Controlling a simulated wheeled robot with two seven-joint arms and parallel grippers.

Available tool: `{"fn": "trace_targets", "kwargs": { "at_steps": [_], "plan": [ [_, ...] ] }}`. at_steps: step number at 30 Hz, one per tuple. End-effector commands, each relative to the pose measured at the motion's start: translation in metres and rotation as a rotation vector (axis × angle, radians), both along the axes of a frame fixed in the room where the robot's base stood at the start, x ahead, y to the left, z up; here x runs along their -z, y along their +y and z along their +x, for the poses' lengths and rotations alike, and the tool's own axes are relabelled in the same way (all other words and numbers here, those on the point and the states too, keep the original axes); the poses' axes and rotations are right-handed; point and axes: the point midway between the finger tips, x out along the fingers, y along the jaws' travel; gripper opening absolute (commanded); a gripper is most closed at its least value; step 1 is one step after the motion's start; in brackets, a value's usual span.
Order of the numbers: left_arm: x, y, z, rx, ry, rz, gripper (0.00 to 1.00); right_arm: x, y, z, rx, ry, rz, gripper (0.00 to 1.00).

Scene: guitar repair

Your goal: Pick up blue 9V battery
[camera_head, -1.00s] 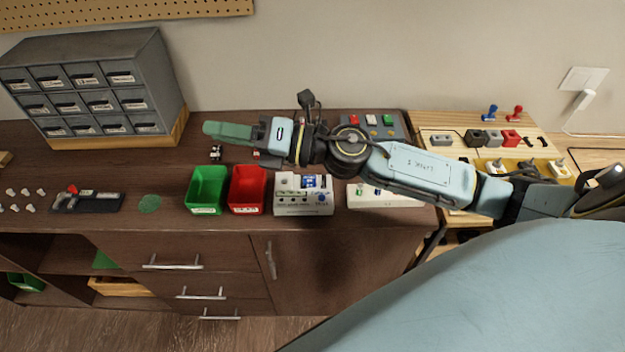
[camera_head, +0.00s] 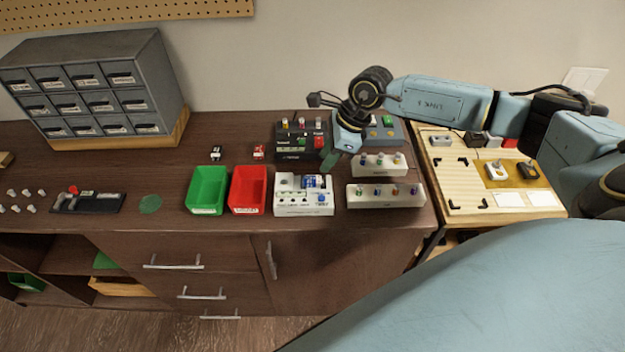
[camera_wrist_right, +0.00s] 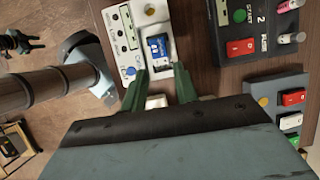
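The blue 9V battery (camera_head: 312,181) sits in a recess of a white tester box (camera_head: 290,209) on the dark cabinet top. In the right wrist view the battery (camera_wrist_right: 157,46) lies in the white box (camera_wrist_right: 127,38), just beyond the fingertips and roughly in line with the gap between them. My right gripper (camera_head: 328,164) points down by the upper right of the box in the head view. Its green fingers (camera_wrist_right: 161,74) are apart with nothing between them, so it is open. The height of the fingertips above the battery is hard to tell. My left gripper is not in view.
A red bin (camera_head: 248,205) and green bin (camera_head: 207,207) stand left of the tester. White knob boxes (camera_head: 385,203) stand close on its right, and a dark pedal (camera_head: 295,154) is behind it. A grey drawer cabinet (camera_head: 170,85) stands at the back left.

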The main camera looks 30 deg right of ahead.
Motion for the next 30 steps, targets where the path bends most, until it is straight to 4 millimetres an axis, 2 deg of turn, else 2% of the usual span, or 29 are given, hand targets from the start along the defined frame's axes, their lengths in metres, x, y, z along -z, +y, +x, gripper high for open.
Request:
{"fn": "trace_targets", "kwargs": {
  "at_steps": [3, 8, 15, 18, 26, 30],
  "plan": [
    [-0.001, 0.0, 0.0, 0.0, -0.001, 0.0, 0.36, 0.013, 0.005, 0.003, 0.001, 0.0, 0.001, 0.29],
    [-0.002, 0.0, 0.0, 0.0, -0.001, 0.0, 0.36, 0.022, 0.008, 0.004, 0.001, 0.001, 0.002, 0.29],
    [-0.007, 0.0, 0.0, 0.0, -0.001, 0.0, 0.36, 0.055, 0.019, 0.01, 0.001, 0.001, 0.004, 0.29],
    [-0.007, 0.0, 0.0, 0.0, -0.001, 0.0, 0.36, 0.063, 0.022, 0.012, 0.001, -0.001, 0.003, 0.29],
    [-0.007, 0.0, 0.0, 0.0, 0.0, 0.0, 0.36, 0.066, 0.022, 0.012, 0.0, -0.002, 0.003, 0.29],
    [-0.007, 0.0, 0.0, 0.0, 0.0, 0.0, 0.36, 0.066, 0.022, 0.012, 0.001, -0.001, 0.003, 0.11]
  ]
}}
